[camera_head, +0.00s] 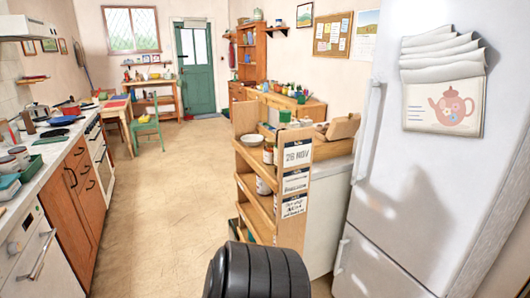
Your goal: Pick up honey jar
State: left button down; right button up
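I cannot pick out a honey jar for certain. A jar with a pale label (263,186) stands on the middle shelf of the wooden shelf rack (254,212), and a smaller jar (268,154) stands on the shelf above it. Labels are too small to read as honey. Neither of my grippers is in view.
The left counter (52,151) has drawers and a white dishwasher (32,262) below. A tall white fridge (430,170) fills the right. A green chair (147,127) and table stand further back. The tan floor (165,200) between is clear, up to the green door (195,70).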

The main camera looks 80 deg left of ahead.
aim_at(269, 150)
jog(key=u, duration=2.6)
jog(key=i, duration=0.5)
jog(key=z, duration=2.45)
